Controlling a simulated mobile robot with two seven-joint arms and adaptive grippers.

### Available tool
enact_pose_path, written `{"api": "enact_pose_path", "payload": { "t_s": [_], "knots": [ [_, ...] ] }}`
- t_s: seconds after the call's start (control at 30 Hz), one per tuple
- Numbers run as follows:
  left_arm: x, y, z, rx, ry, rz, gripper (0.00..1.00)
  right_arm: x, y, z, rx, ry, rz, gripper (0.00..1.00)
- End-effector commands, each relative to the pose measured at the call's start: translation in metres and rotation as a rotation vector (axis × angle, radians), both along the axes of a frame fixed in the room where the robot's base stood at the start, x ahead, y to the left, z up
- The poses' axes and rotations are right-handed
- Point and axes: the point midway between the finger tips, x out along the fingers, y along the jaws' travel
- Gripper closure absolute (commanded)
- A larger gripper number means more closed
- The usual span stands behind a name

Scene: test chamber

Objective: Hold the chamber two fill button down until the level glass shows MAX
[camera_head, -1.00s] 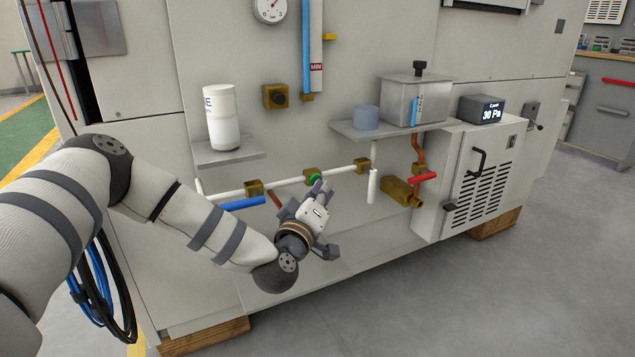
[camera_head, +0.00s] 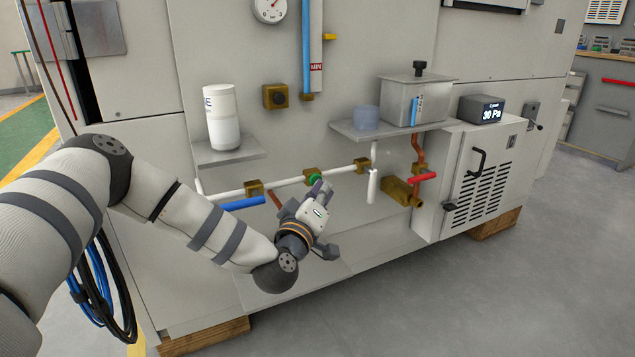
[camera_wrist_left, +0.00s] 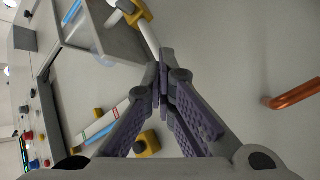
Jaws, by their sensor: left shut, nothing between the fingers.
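A round green button (camera_head: 314,179) sits on a brass fitting on the white pipe, low on the chamber front. My left gripper (camera_head: 323,187) is at this button, its fingers partly in front of it; I cannot tell whether it is pressed in. In the left wrist view the fingers (camera_wrist_left: 162,85) are shut together with nothing between them, and the button is hidden there. A level glass (camera_head: 306,45) with a blue column runs up the panel. Its MIN mark (camera_head: 316,72) shows near the bottom; its top is cut off. My right gripper is out of view.
A blue-handled valve (camera_head: 243,203) lies left of the button and a red-handled valve (camera_head: 422,177) right of it. The floor (camera_head: 430,295) in front is clear.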

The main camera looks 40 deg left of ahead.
Motion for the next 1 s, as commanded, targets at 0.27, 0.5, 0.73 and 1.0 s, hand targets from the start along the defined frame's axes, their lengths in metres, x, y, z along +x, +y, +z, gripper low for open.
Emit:
{"api": "enact_pose_path", "payload": {
  "t_s": [0.27,0.5,0.73,1.0],
  "knots": [
    [0.000,0.001,0.000,0.000,0.000,0.001,1.00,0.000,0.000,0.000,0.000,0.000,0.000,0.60],
    [0.000,0.001,0.000,0.000,0.000,0.001,1.00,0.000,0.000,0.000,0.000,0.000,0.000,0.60],
    [-0.002,-0.006,0.001,0.000,0.001,-0.001,1.00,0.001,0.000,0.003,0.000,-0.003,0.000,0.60],
    [-0.007,-0.016,0.000,0.000,0.000,0.000,1.00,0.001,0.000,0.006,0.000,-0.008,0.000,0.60]
  ]
}}
